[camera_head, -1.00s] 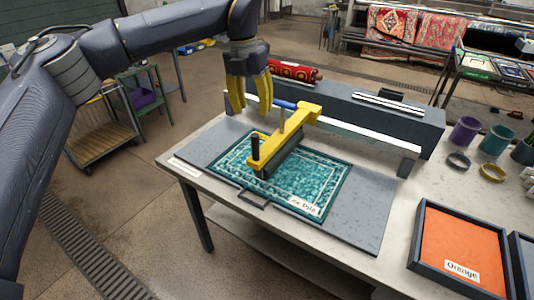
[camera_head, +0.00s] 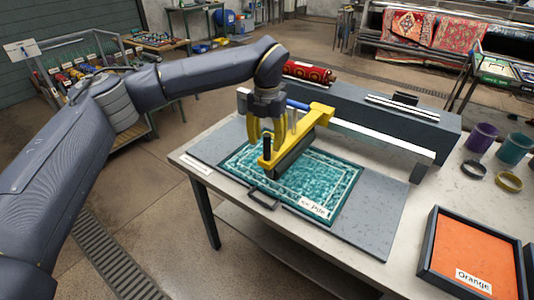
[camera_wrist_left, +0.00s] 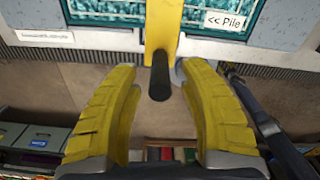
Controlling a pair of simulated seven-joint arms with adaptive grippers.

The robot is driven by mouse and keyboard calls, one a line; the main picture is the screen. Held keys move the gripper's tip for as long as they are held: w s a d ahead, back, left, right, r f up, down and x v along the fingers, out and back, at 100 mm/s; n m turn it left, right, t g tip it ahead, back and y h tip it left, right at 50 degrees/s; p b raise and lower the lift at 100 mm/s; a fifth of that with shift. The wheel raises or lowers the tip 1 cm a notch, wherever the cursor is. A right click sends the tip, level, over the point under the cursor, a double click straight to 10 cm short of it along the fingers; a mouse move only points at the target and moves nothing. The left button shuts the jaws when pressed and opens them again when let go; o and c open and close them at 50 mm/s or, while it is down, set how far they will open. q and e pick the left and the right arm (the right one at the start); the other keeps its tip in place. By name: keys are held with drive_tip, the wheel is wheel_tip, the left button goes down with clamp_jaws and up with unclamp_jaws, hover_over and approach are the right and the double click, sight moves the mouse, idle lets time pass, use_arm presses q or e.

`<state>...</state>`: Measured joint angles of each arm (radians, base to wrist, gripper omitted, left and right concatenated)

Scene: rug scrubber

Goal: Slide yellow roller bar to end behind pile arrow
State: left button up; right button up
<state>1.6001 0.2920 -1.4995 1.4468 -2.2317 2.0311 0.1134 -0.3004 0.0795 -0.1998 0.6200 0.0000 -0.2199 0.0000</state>
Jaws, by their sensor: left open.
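The yellow roller bar (camera_head: 300,133) spans the teal rug (camera_head: 335,180) from the rear rail toward the front, over the rug's middle. Its black upright handle (camera_head: 266,150) stands at the near end. My left gripper (camera_head: 262,138) is open at that end. In the left wrist view its yellow fingers (camera_wrist_left: 160,66) lie on either side of the black handle (camera_wrist_left: 159,82), with gaps visible on both sides. The white pile label (camera_head: 313,208) lies at the rug's near right corner; in the wrist view its arrow (camera_wrist_left: 225,20) points left. My right gripper is not in view.
A white rail (camera_head: 385,145) and a grey housing (camera_head: 410,125) run behind the rug. An orange tray (camera_head: 470,250), cups and rings occupy the table's right side.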

sight(267, 153)
use_arm(q)
drive_tip(key=shift+f, duration=2.6)
drive_tip(key=shift+c, duration=0.2)
clamp_jaws()
